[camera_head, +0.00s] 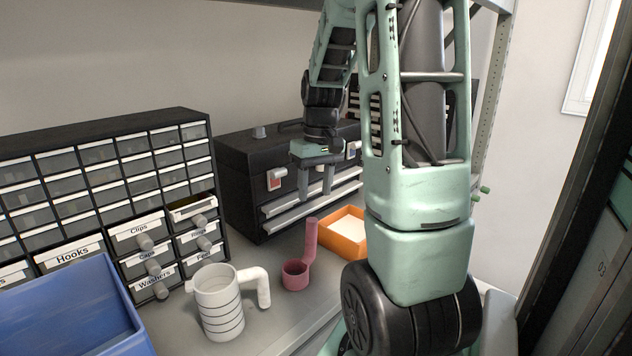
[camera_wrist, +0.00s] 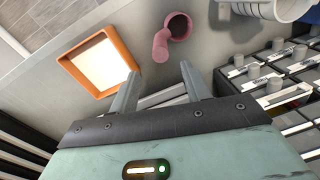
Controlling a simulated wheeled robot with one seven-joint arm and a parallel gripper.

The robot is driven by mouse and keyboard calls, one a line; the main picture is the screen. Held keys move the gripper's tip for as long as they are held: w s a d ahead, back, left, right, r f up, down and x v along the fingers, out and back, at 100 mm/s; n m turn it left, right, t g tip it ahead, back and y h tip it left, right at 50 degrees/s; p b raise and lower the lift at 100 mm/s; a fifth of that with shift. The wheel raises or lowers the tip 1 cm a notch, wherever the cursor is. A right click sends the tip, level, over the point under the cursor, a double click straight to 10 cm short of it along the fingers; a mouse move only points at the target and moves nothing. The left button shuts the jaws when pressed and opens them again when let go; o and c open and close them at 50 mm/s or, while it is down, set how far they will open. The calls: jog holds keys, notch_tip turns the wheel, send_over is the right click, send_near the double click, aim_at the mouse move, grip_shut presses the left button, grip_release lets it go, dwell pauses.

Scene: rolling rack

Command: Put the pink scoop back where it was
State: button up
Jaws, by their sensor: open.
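The pink scoop (camera_head: 298,268) stands on the shelf top with its handle pointing up, between the white mug and the orange tray. In the wrist view the pink scoop (camera_wrist: 175,32) lies beyond my fingertips, with its cup opening facing the camera. My gripper (camera_head: 316,194) is open and empty, above and behind the scoop, in front of the black toolbox. The wrist view also shows my gripper (camera_wrist: 157,82) with its two fingers spread and nothing between them. The scoop is apart from both fingers.
An orange tray (camera_head: 349,247) with a white inside is right of the scoop. A white ringed mug (camera_head: 219,306) stands to its left. A labelled drawer cabinet (camera_head: 103,153), a blue bin (camera_head: 78,313) and a black toolbox (camera_head: 243,179) surround the small clear patch.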

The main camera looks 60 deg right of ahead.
jog(key=shift+r, duration=1.05)
jog(key=w+a+f+n, duration=0.1)
jog(key=w+a+n, duration=0.2)
jog(key=a, duration=0.8)
jog(key=w+a+f+n, duration=0.2)
jog(key=a+n, duration=0.1)
jog(key=a, duration=0.9)
jog(key=s+a+f+n, duration=0.1)
jog(key=s+a+n, duration=0.2)
jog(key=s+a, duration=0.4)
jog(key=s+a+f+n, duration=0.2)
jog(key=s+a, duration=0.5)
jog(key=a, duration=0.6)
jog(key=shift+s+a+f+n, duration=0.2)
jog(key=shift+s+n, duration=0.05)
jog(key=shift+n, duration=0.65)
